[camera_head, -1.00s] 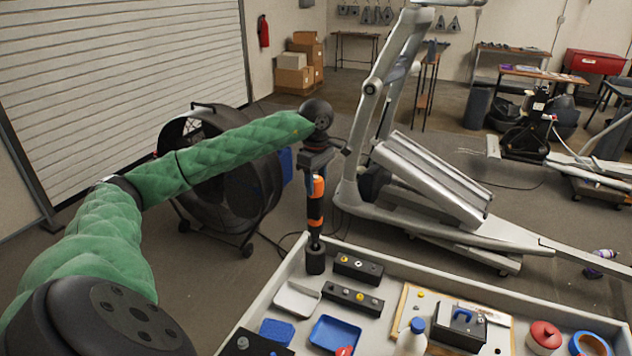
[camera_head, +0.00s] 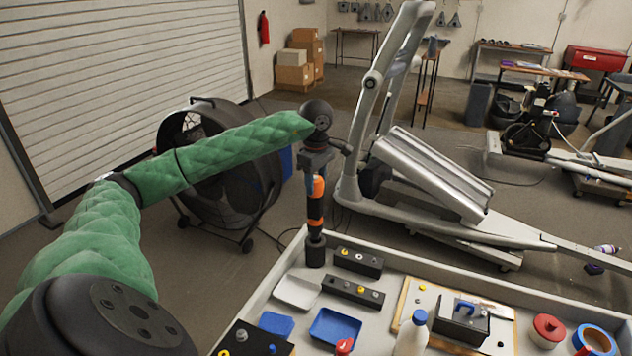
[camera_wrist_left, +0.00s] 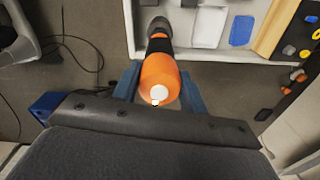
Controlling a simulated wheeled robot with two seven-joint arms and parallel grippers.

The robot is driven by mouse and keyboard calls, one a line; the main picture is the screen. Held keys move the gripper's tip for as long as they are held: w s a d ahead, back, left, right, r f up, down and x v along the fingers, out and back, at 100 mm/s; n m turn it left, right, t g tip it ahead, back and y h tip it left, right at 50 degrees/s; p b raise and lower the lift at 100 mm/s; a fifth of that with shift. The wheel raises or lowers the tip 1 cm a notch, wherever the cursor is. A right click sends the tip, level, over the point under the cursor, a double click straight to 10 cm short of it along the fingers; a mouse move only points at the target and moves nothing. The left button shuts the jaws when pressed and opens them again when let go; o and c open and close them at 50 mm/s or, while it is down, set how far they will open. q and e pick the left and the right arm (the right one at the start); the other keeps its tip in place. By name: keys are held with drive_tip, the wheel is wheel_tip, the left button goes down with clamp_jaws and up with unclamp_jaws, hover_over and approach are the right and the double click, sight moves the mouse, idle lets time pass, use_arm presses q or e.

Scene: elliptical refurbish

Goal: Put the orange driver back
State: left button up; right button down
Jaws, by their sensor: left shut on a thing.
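The orange driver (camera_head: 317,188) has an orange and black handle and stands upright in the head view. My left gripper (camera_head: 317,170) is shut on the upper part of its handle. The driver's lower end meets a black cylindrical holder (camera_head: 316,252) at the back left corner of the tray; how deep it sits inside is hidden. In the left wrist view, the driver's rounded orange end with a white tip (camera_wrist_left: 159,92) lies between my blue-grey fingers, and the black holder (camera_wrist_left: 158,24) shows beyond it. My right gripper is out of view.
The pale tray (camera_head: 272,292) has raised walls. It holds black blocks with knobs (camera_head: 358,262), a white dish (camera_head: 297,292), a blue dish (camera_head: 335,327), a white bottle (camera_head: 411,335) and a black box (camera_head: 462,325). A large fan (camera_head: 235,190) stands on the floor behind my arm.

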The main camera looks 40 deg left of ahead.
sight(316, 193)
use_arm(q)
drive_tip(key=shift+f, duration=0.25)
idle(0.3)
drive_tip(key=shift+f+b, duration=1.3)
drive_tip(key=shift+b, duration=0.1)
drive_tip(key=shift+f, duration=0.1)
drive_tip(key=shift+f+b, duration=0.45)
drive_tip(key=shift+b, duration=0.1)
drive_tip(key=o, duration=1.5)
drive_tip(key=shift+c, duration=0.2)
drive_tip(key=shift+r, duration=0.1)
drive_tip(key=shift+r+p, duration=1.5)
drive_tip(key=shift+r, duration=2.3)
